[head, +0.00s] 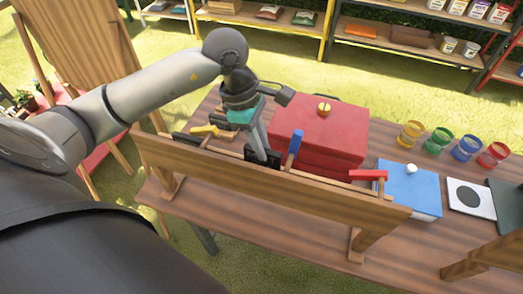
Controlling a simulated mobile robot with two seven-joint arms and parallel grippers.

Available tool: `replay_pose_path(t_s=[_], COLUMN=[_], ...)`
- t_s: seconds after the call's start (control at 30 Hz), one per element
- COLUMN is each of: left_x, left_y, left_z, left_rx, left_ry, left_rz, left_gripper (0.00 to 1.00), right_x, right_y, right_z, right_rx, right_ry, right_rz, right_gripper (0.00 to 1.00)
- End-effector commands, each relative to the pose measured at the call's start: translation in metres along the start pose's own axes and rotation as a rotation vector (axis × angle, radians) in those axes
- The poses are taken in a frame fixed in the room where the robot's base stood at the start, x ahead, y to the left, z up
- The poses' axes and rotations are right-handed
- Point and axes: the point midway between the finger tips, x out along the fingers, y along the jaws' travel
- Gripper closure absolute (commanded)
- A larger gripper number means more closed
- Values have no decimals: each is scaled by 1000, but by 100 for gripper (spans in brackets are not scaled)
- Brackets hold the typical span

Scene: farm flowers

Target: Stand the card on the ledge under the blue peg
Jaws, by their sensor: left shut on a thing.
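My left gripper (262,155) points down at the far side of a wooden rack board (270,187). It is shut, with a dark piece between or beside its fingertips; I cannot tell whether that is the card, as the board partly hides it. The blue peg (293,146) stands up just right of the fingertips. A yellow peg (205,130) is to the left and a red peg (368,174) to the right. The ledge is mostly hidden behind the board. A white card with a black disc (469,196) lies on the table at right. My right gripper is not in view.
A red box (318,132) with a round knob stands close behind the rack. A blue box (409,185) is right of it. Several coloured cups (439,140) line the table's far right. The wooden table (300,225) is bare in front.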

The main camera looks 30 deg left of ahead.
Motion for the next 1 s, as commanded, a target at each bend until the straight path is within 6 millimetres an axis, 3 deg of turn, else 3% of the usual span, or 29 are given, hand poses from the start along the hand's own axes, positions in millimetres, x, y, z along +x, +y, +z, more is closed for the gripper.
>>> replay_pose_path(t_s=[0.13, 0.53, 0.57, 0.8, 1.0], left_x=[22, 28, 27, 26, 26], left_y=[-1, 0, 0, 0, 0], left_z=[-6, -8, -7, -7, -7], left_rx=[-2, 0, 0, -1, -1], left_ry=[-2, 0, 0, -1, -1], left_rz=[-4, 0, -1, -1, -1], left_gripper=[100, 100, 78, 51, 51], right_x=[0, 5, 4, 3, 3], right_y=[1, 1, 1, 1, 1], right_z=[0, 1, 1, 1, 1], right_rx=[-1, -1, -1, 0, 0], right_ry=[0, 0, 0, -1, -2], right_rz=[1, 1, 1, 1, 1], right_gripper=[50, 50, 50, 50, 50])
